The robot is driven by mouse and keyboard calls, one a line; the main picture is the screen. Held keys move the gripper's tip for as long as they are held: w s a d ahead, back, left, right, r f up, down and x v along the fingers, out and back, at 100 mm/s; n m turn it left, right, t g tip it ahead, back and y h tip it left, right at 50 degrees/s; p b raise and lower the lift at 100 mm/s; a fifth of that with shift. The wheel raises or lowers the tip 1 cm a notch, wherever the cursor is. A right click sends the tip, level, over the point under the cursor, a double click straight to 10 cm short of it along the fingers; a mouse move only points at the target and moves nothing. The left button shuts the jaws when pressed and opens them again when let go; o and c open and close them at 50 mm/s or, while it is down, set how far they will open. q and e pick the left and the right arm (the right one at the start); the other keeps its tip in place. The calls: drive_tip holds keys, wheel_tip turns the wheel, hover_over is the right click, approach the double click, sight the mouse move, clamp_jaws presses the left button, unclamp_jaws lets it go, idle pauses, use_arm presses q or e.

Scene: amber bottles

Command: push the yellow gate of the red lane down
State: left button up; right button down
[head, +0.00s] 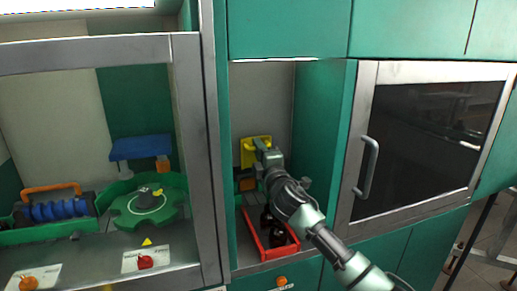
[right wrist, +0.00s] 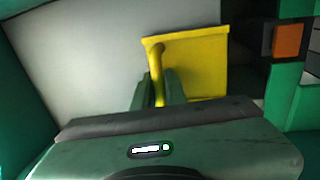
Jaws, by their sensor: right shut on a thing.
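The yellow gate (head: 246,155) is in the open bay in the middle of the head view, at the back above the red lane. In the right wrist view the gate (right wrist: 203,66) is a flat yellow panel with an upright bar handle (right wrist: 157,62) on its left side. My right gripper (head: 261,148) reaches into the bay, its fingers shut around the handle. The red lane (head: 282,252) lies on the bay floor below my arm, with dark bottles (head: 268,222) in it. The arm hides part of the gate and lane. My left gripper is not in view.
A steel post (head: 212,150) and a green wall (head: 318,130) bound the bay. To the right is a dark-windowed door with a handle (head: 368,168). To the left, a green star wheel (head: 130,212) and a blue roller (head: 58,210) sit behind a steel frame.

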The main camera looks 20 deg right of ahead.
wheel_tip(320, 180, down, 4)
drive_tip(key=b, duration=0.3)
drive_tip(key=shift+f, duration=0.15)
drive_tip(key=c, duration=1.7)
unclamp_jaws()
drive_tip(key=shift+s+b, duration=0.1)
drive_tip(key=shift+b, duration=0.2)
drive_tip(key=shift+s+d+f+b, duration=0.1)
drive_tip(key=shift+s+f+b, duration=0.15)
drive_tip(key=shift+s, duration=1)
drive_tip(key=shift+s+f+b, duration=0.15)
drive_tip(key=shift+s+b, duration=0.1)
drive_tip(key=shift+s, duration=1.05)
drive_tip(key=shift+s+d+f+b, duration=0.1)
drive_tip(key=shift+s+f+b, duration=0.15)
drive_tip(key=shift+s, duration=1)
